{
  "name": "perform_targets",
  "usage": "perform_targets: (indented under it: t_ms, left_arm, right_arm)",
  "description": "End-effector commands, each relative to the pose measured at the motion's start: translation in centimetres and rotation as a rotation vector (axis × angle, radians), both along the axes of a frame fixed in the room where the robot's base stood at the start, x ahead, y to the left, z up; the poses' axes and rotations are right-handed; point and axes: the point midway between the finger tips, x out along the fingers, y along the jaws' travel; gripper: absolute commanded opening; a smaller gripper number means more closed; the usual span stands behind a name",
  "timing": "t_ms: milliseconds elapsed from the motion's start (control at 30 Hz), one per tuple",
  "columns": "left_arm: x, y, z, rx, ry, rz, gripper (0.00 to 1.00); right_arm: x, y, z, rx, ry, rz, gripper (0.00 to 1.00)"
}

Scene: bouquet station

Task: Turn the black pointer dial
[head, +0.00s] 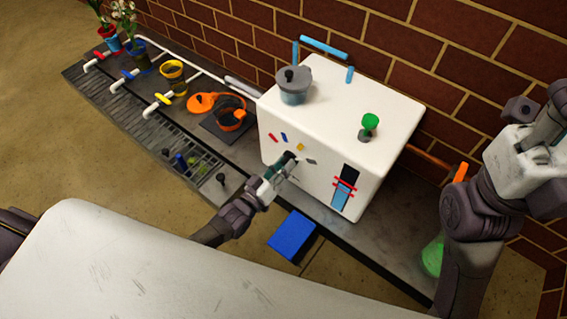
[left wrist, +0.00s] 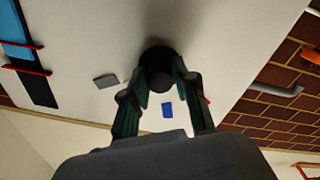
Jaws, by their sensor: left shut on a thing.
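The black pointer dial (head: 289,156) sits on the front face of the white box-shaped machine (head: 375,92). Red, blue, yellow and grey marks lie around it. My left gripper (head: 280,166) reaches up to the dial from the front and is shut on it. In the left wrist view the dial (left wrist: 159,58) shows as a dark round knob between the fingertips of the left gripper (left wrist: 161,85). The fingers hide part of the dial, and I cannot tell where its pointer aims. My right arm is at the right edge, but its gripper is out of view.
A grey lidded pot (head: 293,88) and a green knob (head: 370,121) are on the machine's top. A blue block (head: 292,235) is below the machine's front. A brick wall (head: 455,45) stands behind.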

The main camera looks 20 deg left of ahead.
Motion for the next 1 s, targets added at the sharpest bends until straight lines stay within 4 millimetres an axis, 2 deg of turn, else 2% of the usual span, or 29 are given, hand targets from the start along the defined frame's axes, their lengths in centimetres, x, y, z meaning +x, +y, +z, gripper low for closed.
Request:
perform_targets:
  t_ms: [400,867,900,1000]
  left_arm:
    - [0.18,-0.01,0.17,0.135,-0.052,0.001,0.0]
    - [0.19,-0.03,0.16,0.146,-0.056,0.0,0.0]
    - [0.19,-0.03,0.16,0.145,-0.056,0.0,0.33]
    - [0.17,-0.03,0.15,0.145,-0.056,0.0,0.5]
  right_arm:
    - [0.31,-0.05,-0.47,0.004,0.028,0.001,0.4]
    - [0.39,-0.08,-0.63,0.006,0.035,0.002,0.4]
    - [0.38,-0.08,-0.62,0.006,0.035,0.002,0.4]
    - [0.38,-0.08,-0.61,0.007,0.034,0.002,0.4]
